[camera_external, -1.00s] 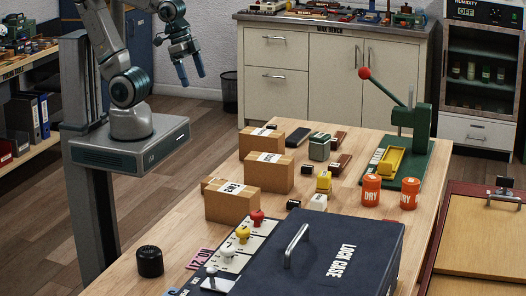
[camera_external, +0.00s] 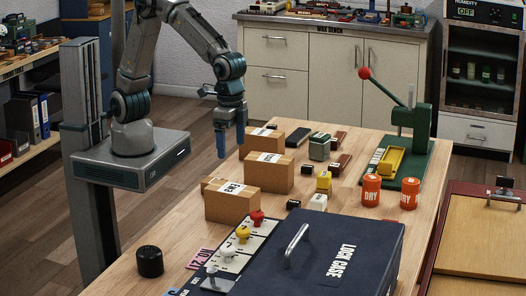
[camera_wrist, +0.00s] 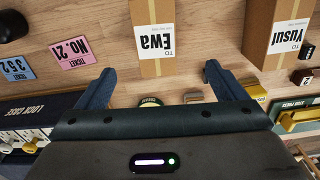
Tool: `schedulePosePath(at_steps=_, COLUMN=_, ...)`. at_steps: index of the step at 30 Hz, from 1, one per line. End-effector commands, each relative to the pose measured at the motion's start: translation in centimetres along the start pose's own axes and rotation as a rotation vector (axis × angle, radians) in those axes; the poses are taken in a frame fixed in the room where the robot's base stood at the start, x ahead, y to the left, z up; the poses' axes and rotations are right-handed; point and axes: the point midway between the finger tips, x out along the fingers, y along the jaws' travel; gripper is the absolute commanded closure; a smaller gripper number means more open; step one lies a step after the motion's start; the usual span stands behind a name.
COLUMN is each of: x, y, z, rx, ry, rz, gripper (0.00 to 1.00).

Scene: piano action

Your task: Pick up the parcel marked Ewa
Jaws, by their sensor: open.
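The parcel marked Ewa (camera_wrist: 138,12) is a brown carton with a white label, seen upside down at the top centre of the wrist view. By its place near the tickets, it seems to be the nearest carton (camera_external: 228,208) in the external view, where its label is hard to read. My gripper (camera_external: 231,150) hangs above the table's left edge, near the cartons. In the wrist view my gripper (camera_wrist: 160,82) is open and empty, with the Ewa parcel ahead of its fingertips and roughly centred between them.
A parcel marked Yusuf (camera_wrist: 258,20) stands right of the Ewa parcel. Other cartons (camera_external: 269,177) stand close behind. A lock case (camera_external: 350,225), a green lever press (camera_external: 408,130) and orange DRY tins (camera_external: 371,190) occupy the table. A black knobbed cylinder (camera_external: 150,263) stands at the front left.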

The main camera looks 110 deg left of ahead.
Motion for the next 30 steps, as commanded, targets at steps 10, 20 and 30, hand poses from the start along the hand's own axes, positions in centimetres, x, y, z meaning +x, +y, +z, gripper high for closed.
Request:
schedulePosePath(at_steps=10, x=4.4, y=0.8, z=-0.4, rx=0.002, ry=-0.015, rz=-0.009, gripper=0.09)
schedulePosePath(at_steps=20, x=9.3, y=0.8, z=-0.4, rx=0.002, ry=-0.012, rz=-0.006, gripper=0.09)
schedulePosePath(at_steps=30, x=12.6, y=0.8, z=-0.3, rx=0.003, ry=-0.015, rz=-0.008, gripper=0.09)
